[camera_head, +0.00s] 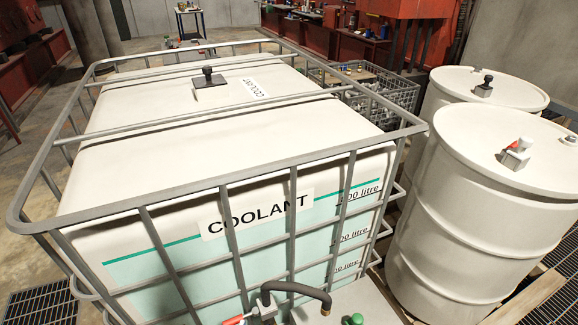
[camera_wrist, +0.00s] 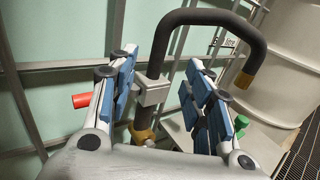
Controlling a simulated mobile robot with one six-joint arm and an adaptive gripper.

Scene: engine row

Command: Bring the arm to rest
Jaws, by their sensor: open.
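My gripper (camera_wrist: 163,80) is open in the wrist view, its two blue-padded fingers spread apart and pointing up the picture. A dark curved spout (camera_wrist: 212,17) with a brass-coloured end shows between and beyond the fingers. I cannot tell whether its upright part stands between the pads or behind them. No contact with the fingers is clear. The gripper is not seen in the head view, where the spout (camera_head: 296,287) shows at the bottom in front of the coolant tank (camera_head: 240,150).
A red handle (camera_wrist: 82,100) lies left of the fingers and a green knob (camera_wrist: 241,122) right of them. Grey cage bars (camera_head: 232,250) surround the tank. Two white drums (camera_head: 450,230) stand at right. Floor gratings (camera_head: 40,305) lie at lower left.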

